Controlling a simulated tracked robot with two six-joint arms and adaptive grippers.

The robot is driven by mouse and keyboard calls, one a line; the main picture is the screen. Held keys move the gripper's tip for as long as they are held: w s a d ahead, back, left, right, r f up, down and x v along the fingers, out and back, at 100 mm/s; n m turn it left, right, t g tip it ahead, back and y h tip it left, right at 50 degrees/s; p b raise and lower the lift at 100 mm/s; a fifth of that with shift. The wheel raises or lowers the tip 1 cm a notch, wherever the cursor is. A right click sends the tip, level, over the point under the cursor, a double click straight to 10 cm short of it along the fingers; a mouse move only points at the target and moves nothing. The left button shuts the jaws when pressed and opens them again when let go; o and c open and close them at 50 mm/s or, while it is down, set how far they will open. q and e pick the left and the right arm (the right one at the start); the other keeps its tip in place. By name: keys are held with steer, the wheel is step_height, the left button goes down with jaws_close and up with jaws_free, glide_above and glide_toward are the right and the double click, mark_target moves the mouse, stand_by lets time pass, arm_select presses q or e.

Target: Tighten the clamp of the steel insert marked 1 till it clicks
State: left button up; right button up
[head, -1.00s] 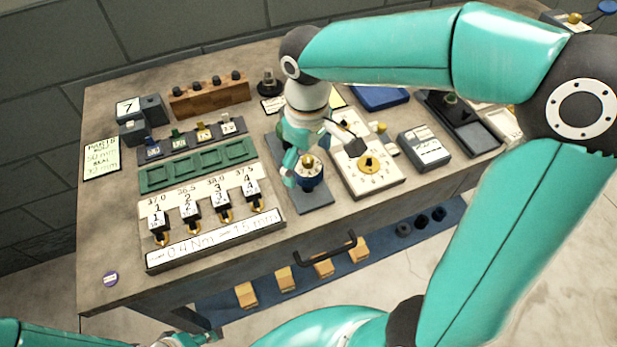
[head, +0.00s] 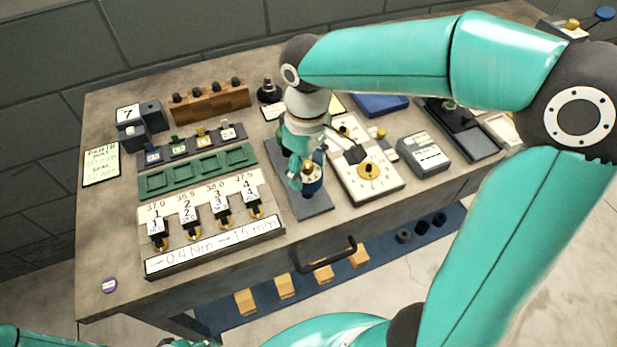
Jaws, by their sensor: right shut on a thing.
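The steel insert marked 1 (head: 157,228) stands at the left end of a row of several numbered inserts, at the front left of the bench. A brass clamp screw (head: 162,246) shows at its foot. My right gripper (head: 303,178) is right of this row, over a dark grey plate (head: 315,207). It is shut on a dark blue round tool with a brass top (head: 313,183), and its fingers hide part of the tool. Whether the tool touches the plate is unclear. My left gripper (head: 192,343) shows only as a sliver at the bottom edge; its jaws cannot be made out.
A strip reading 0.4 Nm (head: 215,247) runs before the inserts, with a green tray (head: 198,170) behind them. A white panel with a yellow dial (head: 368,171) lies right of the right gripper. A drawer handle (head: 325,256) juts out in front. The bench's front left is mostly clear.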

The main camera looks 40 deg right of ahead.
steer(key=shift+r, duration=0.15)
steer(key=shift+r+p, duration=1.55)
steer(key=shift+r, duration=0.1)
